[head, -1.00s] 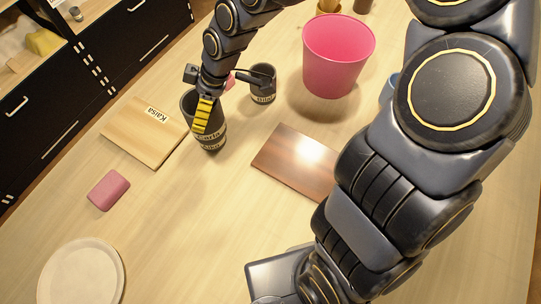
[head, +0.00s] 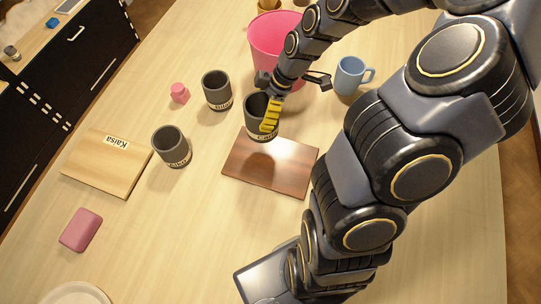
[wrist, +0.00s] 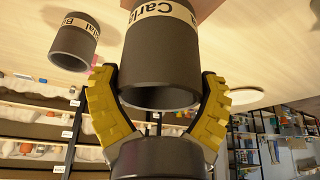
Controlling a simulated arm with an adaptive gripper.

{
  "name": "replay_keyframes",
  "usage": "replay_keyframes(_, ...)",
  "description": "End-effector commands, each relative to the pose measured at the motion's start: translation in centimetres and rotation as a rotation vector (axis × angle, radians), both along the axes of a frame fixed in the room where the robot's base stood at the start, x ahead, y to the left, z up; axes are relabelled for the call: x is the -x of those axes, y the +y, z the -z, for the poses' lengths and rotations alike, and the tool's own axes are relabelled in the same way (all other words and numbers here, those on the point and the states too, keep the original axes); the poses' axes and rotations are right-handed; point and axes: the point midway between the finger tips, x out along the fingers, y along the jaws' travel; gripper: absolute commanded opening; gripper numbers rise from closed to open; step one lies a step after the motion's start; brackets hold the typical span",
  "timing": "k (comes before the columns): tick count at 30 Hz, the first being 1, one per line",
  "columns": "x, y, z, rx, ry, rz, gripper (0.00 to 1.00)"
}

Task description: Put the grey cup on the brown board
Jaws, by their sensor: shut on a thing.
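My gripper (head: 271,112) is shut on a dark grey cup (head: 256,106) with a pale name band. The wrist view shows the cup (wrist: 160,65) upright between my yellow finger pads, its band starting "Carl". In the head view its base overlaps the far edge of the brown board (head: 262,177); I cannot tell whether it touches. The board is otherwise bare. Two similar grey cups stand on the table to the left: one farther back (head: 216,92) and one nearer (head: 171,148). Their bands are hard to read.
A pink bucket (head: 268,35) stands behind my gripper, a blue mug (head: 351,77) to its right. A light board (head: 100,174) labelled "Kaisa", a pink block (head: 81,230), a small pink object (head: 179,93) and a pale plate (head: 75,296) lie left. The front middle table is clear.

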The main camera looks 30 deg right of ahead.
Motion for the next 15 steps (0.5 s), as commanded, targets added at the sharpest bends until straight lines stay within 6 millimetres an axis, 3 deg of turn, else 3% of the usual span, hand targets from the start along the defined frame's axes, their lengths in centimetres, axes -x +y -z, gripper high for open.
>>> replay_keyframes(15,0.1,0.0,5.9,-0.001,0.005,0.0,0.45)
